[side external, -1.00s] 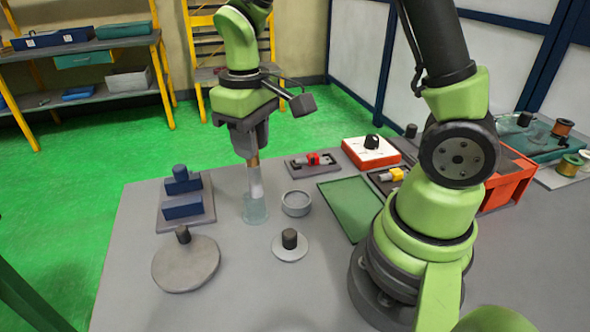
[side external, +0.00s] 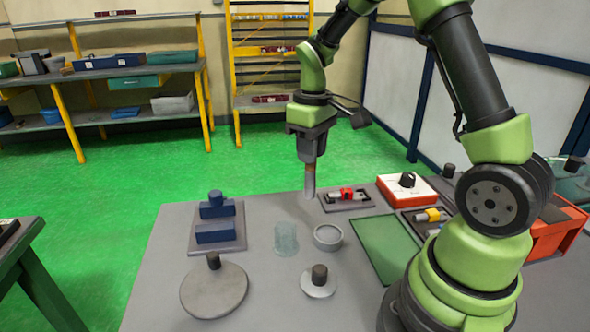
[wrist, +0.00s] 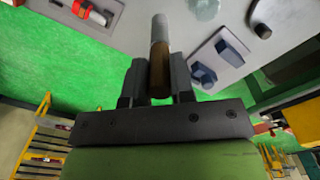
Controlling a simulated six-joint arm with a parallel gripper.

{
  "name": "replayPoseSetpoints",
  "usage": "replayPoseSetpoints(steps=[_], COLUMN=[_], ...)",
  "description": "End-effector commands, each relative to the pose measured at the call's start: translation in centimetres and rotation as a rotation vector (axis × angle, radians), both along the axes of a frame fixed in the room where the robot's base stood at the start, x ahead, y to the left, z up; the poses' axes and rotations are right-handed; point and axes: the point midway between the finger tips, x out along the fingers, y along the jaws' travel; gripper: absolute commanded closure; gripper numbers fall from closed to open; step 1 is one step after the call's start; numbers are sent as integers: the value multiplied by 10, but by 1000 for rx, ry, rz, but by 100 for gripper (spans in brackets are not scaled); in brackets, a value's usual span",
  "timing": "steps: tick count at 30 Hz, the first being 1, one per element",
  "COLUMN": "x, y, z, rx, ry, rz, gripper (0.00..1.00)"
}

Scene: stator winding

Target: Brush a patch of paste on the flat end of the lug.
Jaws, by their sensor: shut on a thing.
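My gripper (side external: 310,158) is shut on a brush (side external: 310,183) with a brown handle and a pale grey lower part. It holds the brush upright, beyond the glass jar (side external: 285,239) and near the left end of a small dark tray (side external: 334,208). In the wrist view the brush (wrist: 159,45) stands between the two fingers. I cannot tell whether its tip is clear of the table. A red and silver piece (side external: 346,194) lies on the dark tray; it also shows in the wrist view (wrist: 90,11). I cannot make out a lug for certain, nor any paste.
Two blue blocks (side external: 215,234) stand on a grey plate at the left. A round disc with a knob (side external: 214,291), a smaller knobbed disc (side external: 318,285), a shallow ring dish (side external: 328,238), a green mat (side external: 388,247) and a red-and-white box (side external: 406,190) surround the work.

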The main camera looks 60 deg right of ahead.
Motion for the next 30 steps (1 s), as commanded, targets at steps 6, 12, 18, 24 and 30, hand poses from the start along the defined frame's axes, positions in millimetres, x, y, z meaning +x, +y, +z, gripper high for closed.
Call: replayPoseSetpoints(steps=[6, 12, 18, 24, 30], x=[-18, -42, -50, -50, -49], y=[-102, -152, -165, -164, -164], z=[-7, -11, -16, -32, -49], rx=[1, -1, 0, 1, 0], ry=[-3, -5, -5, -4, -5], rz=[-15, -6, 0, 2, 1], gripper=[100, 100, 100, 100, 100])
